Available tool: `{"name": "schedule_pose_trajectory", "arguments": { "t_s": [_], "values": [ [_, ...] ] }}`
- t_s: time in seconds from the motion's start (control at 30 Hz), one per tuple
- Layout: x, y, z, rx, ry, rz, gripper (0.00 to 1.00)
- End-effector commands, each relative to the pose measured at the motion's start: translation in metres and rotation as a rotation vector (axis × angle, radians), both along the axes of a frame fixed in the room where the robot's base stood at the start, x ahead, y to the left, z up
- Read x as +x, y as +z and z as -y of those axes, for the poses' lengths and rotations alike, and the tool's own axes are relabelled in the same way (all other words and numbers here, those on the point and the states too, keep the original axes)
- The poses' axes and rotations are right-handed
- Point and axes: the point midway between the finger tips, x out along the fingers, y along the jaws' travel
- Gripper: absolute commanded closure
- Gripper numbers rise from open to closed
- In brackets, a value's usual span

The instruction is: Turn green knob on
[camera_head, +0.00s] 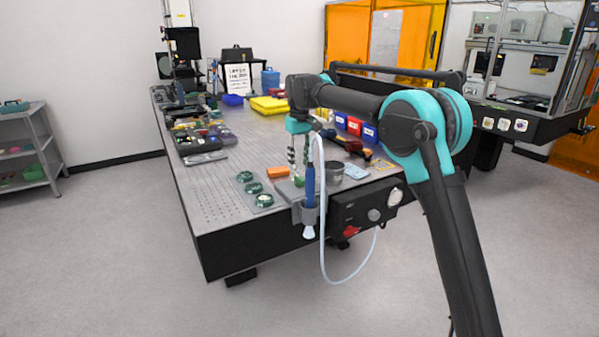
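Three green round knob-like parts lie in a row on a grey plate near the front left of the perforated metal table: a far one (245,176), a middle one (253,188) and a near one (264,200). I cannot tell from this view which of them is the task's knob, or its setting. My gripper (299,178) points down above the table's front part, to the right of these green parts and apart from them. Its two fingers show a gap between them, and nothing shows held. The fingertips are partly hard to make out against the things behind.
A black control box (366,212) with a pale round knob and a red part hangs at the table's front edge. A blue-handled tool (310,186) with a white hose stands in a holder beside it. A metal cup (334,172) stands nearby. Open floor lies left and in front.

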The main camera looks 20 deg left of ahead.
Motion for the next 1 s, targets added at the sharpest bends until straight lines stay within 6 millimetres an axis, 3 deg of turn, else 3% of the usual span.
{"name": "schedule_pose_trajectory", "arguments": {
  "t_s": [0.2,0.37,1.0],
  "values": [
    [0.0,0.04,0.0,0.0,0.0,0.0,0.66],
    [0.0,0.056,0.0,0.0,0.0,0.0,0.66],
    [0.002,0.061,0.007,0.002,-0.01,0.003,0.66]
  ]
}}
